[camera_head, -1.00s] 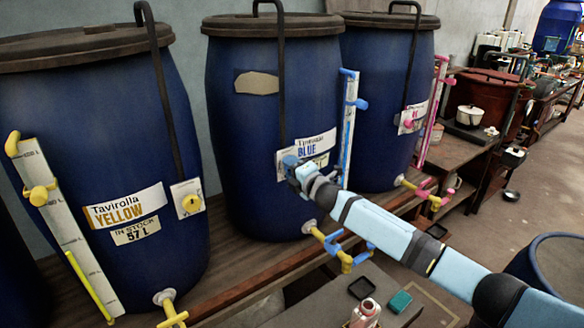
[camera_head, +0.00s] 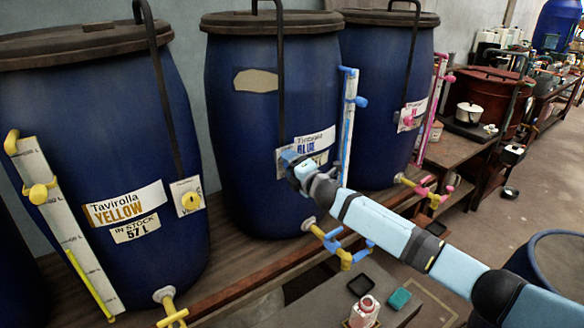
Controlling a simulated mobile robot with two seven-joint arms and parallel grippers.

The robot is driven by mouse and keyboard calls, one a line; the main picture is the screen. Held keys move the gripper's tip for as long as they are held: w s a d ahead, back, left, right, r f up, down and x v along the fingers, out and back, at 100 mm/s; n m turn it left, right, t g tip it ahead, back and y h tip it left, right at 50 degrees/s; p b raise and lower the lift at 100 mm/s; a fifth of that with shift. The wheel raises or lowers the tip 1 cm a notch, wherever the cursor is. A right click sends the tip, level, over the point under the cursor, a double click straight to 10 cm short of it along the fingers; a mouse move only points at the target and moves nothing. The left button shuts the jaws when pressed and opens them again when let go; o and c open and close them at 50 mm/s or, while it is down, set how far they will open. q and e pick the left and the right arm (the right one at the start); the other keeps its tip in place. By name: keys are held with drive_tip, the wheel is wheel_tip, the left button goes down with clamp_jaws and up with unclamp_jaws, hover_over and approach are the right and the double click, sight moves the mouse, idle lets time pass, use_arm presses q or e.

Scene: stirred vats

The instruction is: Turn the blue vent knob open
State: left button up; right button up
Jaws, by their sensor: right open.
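The middle blue vat (camera_head: 245,130) carries a label reading BLUE (camera_head: 313,143). My right arm reaches in from the lower right, and its gripper (camera_head: 287,158) is at the vat's front, beside the left end of that label. The gripper is open. On the yellow vat (camera_head: 95,100) at left, a yellow knob (camera_head: 191,201) sits on a white plate. My left gripper is out of view.
A blue-marked gauge tube (camera_head: 348,125) stands right of the gripper. A blue-handled tap (camera_head: 338,245) juts out below my arm. A pink-fitted vat (camera_head: 385,100) stands behind.

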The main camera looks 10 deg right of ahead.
drive_tip(key=v, duration=1.3)
drive_tip(key=shift+s+b, duration=0.4)
drive_tip(key=shift+d+f, duration=0.1)
drive_tip(key=s+a+f+m+g+h+p, duration=0.1)
drive_tip(key=s+a+f+m+p, duration=0.2)
drive_tip(key=s+f+m, duration=0.4)
drive_tip(key=s+a+f+m+g+p, duration=0.2)
drive_tip(key=s+a+f+m, duration=0.15)
drive_tip(key=s+f, duration=0.5)
drive_tip(key=s+d+f+m+g+h+p, duration=0.1)
drive_tip(key=s+d+f+m+p, duration=0.1)
drive_tip(key=s+m, duration=0.4)
drive_tip(key=s+d+f+m+g+h+p, duration=0.1)
drive_tip(key=s+f+m, duration=0.3)
drive_tip(key=s, duration=1.1)
drive_tip(key=shift+s+d+m+g+h+p, duration=0.3)
drive_tip(key=shift+s+d+m+p, duration=0.1)
drive_tip(key=shift+m, duration=0.45)
